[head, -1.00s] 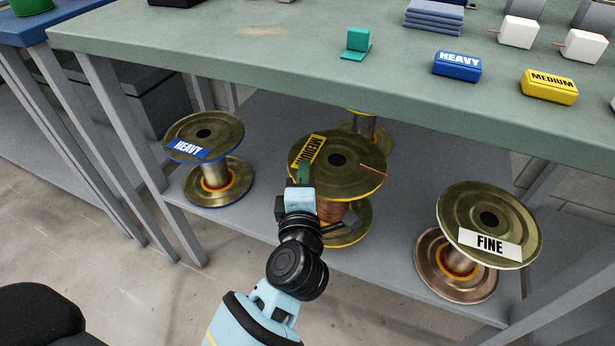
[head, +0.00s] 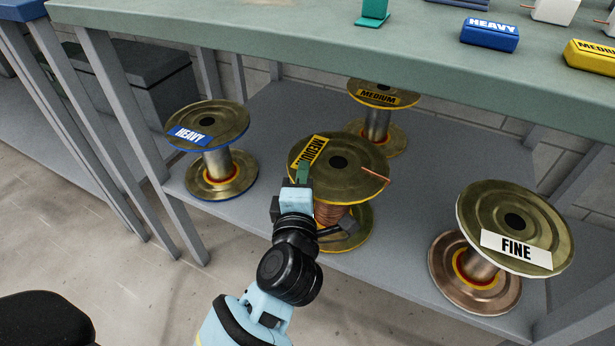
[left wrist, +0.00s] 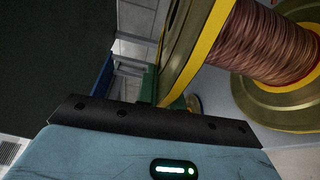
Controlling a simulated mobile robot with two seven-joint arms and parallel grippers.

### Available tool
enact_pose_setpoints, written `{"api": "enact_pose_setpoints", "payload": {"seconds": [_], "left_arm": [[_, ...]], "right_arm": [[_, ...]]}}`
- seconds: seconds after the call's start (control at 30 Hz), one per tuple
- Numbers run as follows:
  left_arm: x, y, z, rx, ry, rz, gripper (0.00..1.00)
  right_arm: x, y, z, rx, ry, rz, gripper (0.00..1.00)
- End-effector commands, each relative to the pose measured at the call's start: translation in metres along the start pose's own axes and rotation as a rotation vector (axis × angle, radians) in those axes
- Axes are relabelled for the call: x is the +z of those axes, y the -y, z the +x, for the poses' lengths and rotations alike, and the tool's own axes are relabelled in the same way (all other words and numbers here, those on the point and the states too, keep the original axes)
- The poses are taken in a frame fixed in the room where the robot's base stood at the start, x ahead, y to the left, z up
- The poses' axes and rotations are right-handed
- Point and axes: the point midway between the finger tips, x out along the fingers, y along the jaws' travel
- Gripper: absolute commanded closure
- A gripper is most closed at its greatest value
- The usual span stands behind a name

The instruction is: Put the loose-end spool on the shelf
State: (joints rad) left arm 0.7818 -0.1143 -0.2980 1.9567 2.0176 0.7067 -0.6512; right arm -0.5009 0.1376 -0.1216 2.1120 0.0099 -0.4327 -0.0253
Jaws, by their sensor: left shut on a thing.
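The loose-end spool (head: 345,165) has brassy flanges, a yellow MEDIUM label, a copper winding and a short wire end (head: 376,175) sticking out over its top flange. My left gripper (head: 304,178) is shut on the near left edge of that flange. The spool is upright at the front of the grey lower shelf (head: 270,125); I cannot tell whether it touches the shelf. In the left wrist view, its copper winding (left wrist: 270,45) and yellow-rimmed flange show close to the gripper. My right gripper is not in view.
On the shelf, a HEAVY spool (head: 218,165) stands left, another MEDIUM spool (head: 378,125) behind, and a FINE spool (head: 510,215) right. The green tabletop (head: 270,30) overhangs the shelf. Bare shelf shows between the held spool and the FINE spool.

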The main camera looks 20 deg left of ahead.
Motion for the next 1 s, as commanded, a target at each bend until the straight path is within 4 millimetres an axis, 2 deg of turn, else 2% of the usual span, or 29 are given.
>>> {"api": "enact_pose_setpoints", "payload": {"seconds": [0.03,0.3,0.33,0.47,0.8,1.0], "left_arm": [[0.001,-0.005,0.001,0.014,0.005,-0.008,1.00],[0.001,-0.006,0.001,0.014,0.005,-0.007,1.00],[0.000,0.001,0.000,-0.001,0.001,0.001,0.88],[0.000,0.001,0.000,-0.001,0.001,0.001,0.71],[0.000,0.001,-0.002,-0.001,0.001,0.001,0.70],[0.000,0.000,-0.025,-0.003,0.002,0.000,0.70]], "right_arm": [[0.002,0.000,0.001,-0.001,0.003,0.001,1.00],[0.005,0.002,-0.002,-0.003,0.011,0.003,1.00],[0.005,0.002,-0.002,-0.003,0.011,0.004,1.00],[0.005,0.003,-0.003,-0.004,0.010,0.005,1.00],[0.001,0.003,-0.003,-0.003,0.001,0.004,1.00],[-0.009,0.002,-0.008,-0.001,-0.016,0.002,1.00]]}}
